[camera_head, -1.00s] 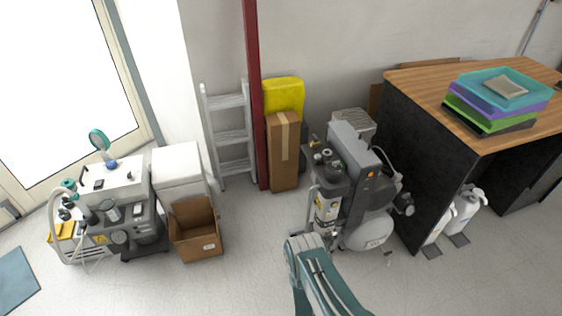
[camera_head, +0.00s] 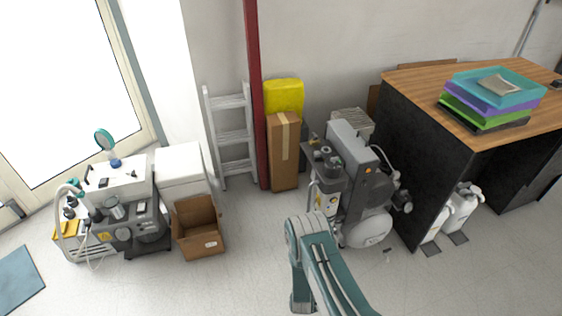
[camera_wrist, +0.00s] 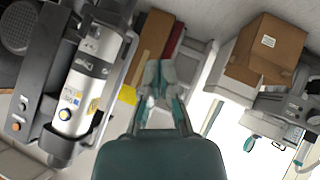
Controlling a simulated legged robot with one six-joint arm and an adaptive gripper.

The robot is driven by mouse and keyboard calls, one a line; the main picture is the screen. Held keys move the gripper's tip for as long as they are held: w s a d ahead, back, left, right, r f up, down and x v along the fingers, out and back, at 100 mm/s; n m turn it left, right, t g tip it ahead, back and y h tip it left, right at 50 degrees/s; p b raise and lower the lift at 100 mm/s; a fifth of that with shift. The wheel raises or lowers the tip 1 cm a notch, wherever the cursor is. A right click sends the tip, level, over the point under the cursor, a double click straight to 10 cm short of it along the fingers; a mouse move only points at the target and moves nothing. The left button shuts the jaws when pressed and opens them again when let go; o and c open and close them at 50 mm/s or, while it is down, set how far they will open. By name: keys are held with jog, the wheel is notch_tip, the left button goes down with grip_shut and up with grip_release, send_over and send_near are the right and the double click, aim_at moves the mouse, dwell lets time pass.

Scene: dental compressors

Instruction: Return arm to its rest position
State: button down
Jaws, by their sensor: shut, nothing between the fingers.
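My arm, teal and grey, rises from the bottom of the head view, bent at its elbow in front of the right-hand compressor (camera_head: 345,180). My gripper is out of sight in the head view, hidden low behind the arm or below the frame. In the wrist view my gripper (camera_wrist: 160,88) shows its two fingers close together, shut with nothing between them. The right-hand compressor's silver cylinder (camera_wrist: 92,75) fills the left of the wrist view, apart from the fingers.
A left compressor (camera_head: 120,205) stands by the door, with an open cardboard box (camera_head: 197,228) beside it. A ladder (camera_head: 232,135), a red post (camera_head: 255,90) and a tall carton (camera_head: 284,150) line the wall. A desk (camera_head: 415,150) carries stacked trays (camera_head: 495,95).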

jog(key=w+r+m+y, duration=0.1)
jog(key=w+r, duration=0.2)
jog(key=r, duration=0.6)
jog(key=w+a+r+g, duration=0.1)
jog(key=w+r, duration=0.3)
jog(key=r, duration=0.6)
jog(key=w+r+m+y, duration=0.1)
jog(key=w+r, duration=0.2)
jog(key=r, duration=0.6)
notch_tip(320, 180, up, 13)
jog(key=s, duration=0.3)
jog(key=s+d+r+m+g, duration=0.2)
jog(key=s+d+r, duration=0.2)
jog(key=s+r, duration=1.05)
jog(key=s+d+r, duration=0.2)
jog(key=s+r, duration=0.2)
jog(key=s, duration=0.4)
jog(key=s+d+r+m+g, duration=0.1)
jog(key=s+d+r, duration=0.1)
jog(key=s, duration=0.7)
jog(key=shift+s+r+h, duration=0.25)
jog(key=shift+r+h, duration=0.15)
jog(key=shift+r, duration=0.5)
